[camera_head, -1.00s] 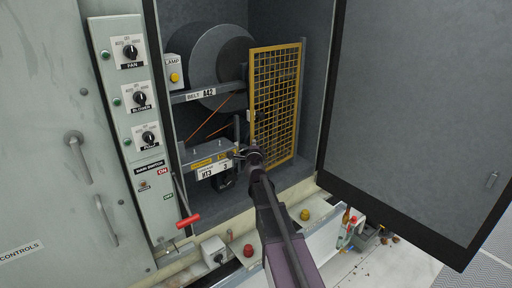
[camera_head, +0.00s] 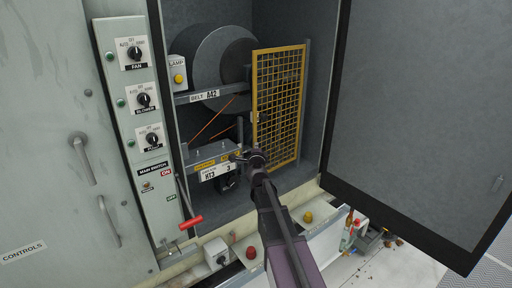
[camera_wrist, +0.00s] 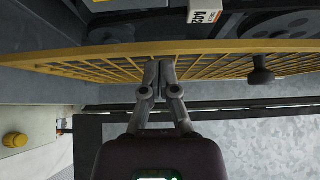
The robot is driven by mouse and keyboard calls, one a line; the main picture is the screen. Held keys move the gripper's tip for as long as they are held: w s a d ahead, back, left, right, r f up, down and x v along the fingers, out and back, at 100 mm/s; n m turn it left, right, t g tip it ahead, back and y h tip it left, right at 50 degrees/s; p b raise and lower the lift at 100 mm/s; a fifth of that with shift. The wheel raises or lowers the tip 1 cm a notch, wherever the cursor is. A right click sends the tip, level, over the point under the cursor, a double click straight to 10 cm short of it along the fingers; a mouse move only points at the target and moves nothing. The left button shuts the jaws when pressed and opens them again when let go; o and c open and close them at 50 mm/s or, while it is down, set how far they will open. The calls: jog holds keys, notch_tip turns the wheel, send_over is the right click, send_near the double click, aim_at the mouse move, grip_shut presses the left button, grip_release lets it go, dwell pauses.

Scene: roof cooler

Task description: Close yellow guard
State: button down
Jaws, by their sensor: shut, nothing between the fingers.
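The yellow guard (camera_head: 278,108) is a mesh panel in a yellow frame inside the open cabinet. It stands swung out at the right of the blower and belt, which are left uncovered. A dark knob (camera_wrist: 262,74) sticks out from the guard in the wrist view. My gripper (camera_head: 247,155) is shut and empty, low by the guard's left edge. In the wrist view, the closed fingertips (camera_wrist: 160,68) overlap the guard's frame and mesh (camera_wrist: 110,66). I cannot tell whether they touch it.
The large cabinet door (camera_head: 420,110) stands open at the right. The control strip (camera_head: 140,100) and a red-handled lever (camera_head: 190,222) are at the left. The belt bracket (camera_head: 213,165) lies just left of my gripper. Red and yellow knobs (camera_head: 308,216) line the lower ledge.

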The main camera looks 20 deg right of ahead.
jog(key=v, duration=1.1)
jog(key=shift+w+d, duration=0.1)
jog(key=shift+d, duration=0.05)
jog(key=s+d+f+m+y+b, duration=0.1)
jog(key=d+f+m+y+b, duration=0.2)
jog(key=d+m+y, duration=0.6)
jog(key=shift+s+d+f+m+g+y+b, duration=0.25)
jog(key=shift+d+f+m+y+b, duration=0.2)
jog(key=shift+y, duration=1.25)
jog(key=shift+w+a+r, duration=0.1)
jog(key=shift+w+a, duration=0.05)
jog(key=x, duration=1.3)
jog(key=shift+w+a, duration=0.2)
jog(key=shift+w, duration=0.15)
